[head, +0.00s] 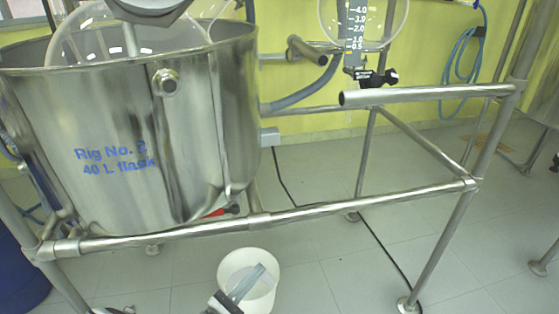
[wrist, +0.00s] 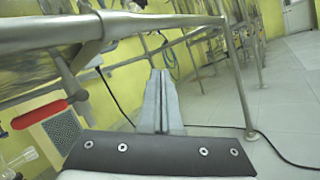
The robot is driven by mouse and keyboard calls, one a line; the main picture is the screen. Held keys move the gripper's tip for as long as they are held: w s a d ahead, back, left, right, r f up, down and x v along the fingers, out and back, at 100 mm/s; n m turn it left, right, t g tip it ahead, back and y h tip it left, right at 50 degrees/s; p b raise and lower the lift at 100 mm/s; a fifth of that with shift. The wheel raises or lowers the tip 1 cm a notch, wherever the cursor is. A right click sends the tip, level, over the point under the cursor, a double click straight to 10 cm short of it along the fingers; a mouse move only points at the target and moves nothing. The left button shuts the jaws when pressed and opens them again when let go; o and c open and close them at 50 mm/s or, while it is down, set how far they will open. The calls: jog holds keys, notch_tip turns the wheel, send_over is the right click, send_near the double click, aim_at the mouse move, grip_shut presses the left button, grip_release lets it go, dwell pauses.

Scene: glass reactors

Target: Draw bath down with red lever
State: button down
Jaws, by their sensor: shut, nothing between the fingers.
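The steel bath (head: 110,130), lettered "Rig No. 2 40 L flask", hangs in a tubular frame. The red lever (head: 215,213) shows only as a small red piece low at its right side, partly behind the frame's front bar. In the wrist view the red lever (wrist: 38,114) is at the left, below a steel tube and beside a pipe fitting. My gripper (head: 260,270) is below the front bar, in front of a white bucket (head: 231,258). In the wrist view my gripper (wrist: 160,72) has its fingers together and empty, to the right of the lever and apart from it.
The frame's front bar (head: 330,208) runs between the bath and my gripper. A sloping leg (head: 440,245) stands at the right. A black cable (head: 340,222) crosses the tiled floor. A blue drum (head: 20,270) is at the lower left. Floor right of the bucket is mostly clear.

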jog(key=s+d+r+m+g+y, duration=0.5)
jog(key=d+r+m+g, duration=0.3)
jog(key=d+r+m, duration=0.15)
jog(key=s+d+r+m+g+y, duration=0.55)
jog(key=d+r+m+g, duration=0.25)
jog(key=d+r, duration=0.25)
jog(key=s+r+m+t+y, duration=0.4)
jog(key=s+r+t, duration=0.15)
jog(key=r, duration=0.25)
notch_tip(320, 180, up, 25)
jog(key=p, duration=2.4)
jog(key=shift+f, duration=0.2)
jog(key=shift+a, duration=0.15)
